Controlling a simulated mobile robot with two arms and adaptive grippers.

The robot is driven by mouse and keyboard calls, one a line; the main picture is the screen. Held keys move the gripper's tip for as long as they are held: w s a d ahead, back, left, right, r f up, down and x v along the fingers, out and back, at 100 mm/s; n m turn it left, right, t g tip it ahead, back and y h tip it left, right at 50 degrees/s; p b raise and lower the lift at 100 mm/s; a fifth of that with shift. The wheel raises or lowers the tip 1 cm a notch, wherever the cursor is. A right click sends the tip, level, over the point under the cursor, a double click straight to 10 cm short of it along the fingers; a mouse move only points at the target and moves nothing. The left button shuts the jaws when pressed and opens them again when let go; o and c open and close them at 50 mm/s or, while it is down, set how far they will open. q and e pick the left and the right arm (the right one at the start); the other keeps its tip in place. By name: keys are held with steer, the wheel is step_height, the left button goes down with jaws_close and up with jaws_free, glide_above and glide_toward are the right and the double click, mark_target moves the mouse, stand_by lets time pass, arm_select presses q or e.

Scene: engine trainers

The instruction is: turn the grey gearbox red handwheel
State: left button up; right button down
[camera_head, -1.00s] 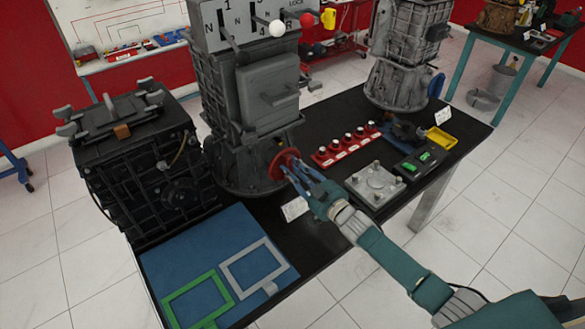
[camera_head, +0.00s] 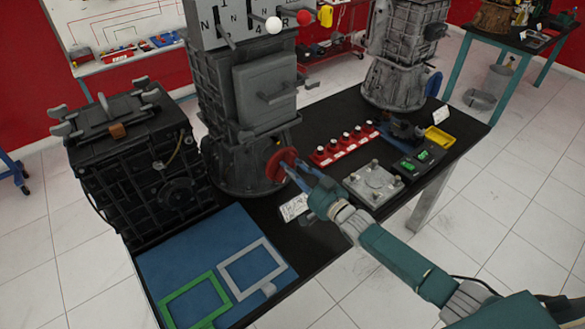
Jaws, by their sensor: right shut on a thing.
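The grey gearbox (camera_head: 265,90) stands upright on the black table, with shift levers and a lettered panel on top. Its red handwheel (camera_head: 279,163) is low on its front right side. My right gripper (camera_head: 291,170) reaches in from the lower right and is shut on the handwheel's rim, on the side facing me. The fingers cover part of the wheel. My left gripper does not show.
A black engine block (camera_head: 135,165) stands to the left. A blue mat (camera_head: 178,244) with green and grey frames lies in front. A row of red-based knobs (camera_head: 345,146), a metal plate (camera_head: 373,185) and a yellow tray (camera_head: 440,137) lie to the right. Another gearbox (camera_head: 402,55) stands behind.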

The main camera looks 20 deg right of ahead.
steer(key=shift+f, duration=0.15)
steer(key=c, duration=1.5)
jaws_free()
steer(key=v, duration=1.2)
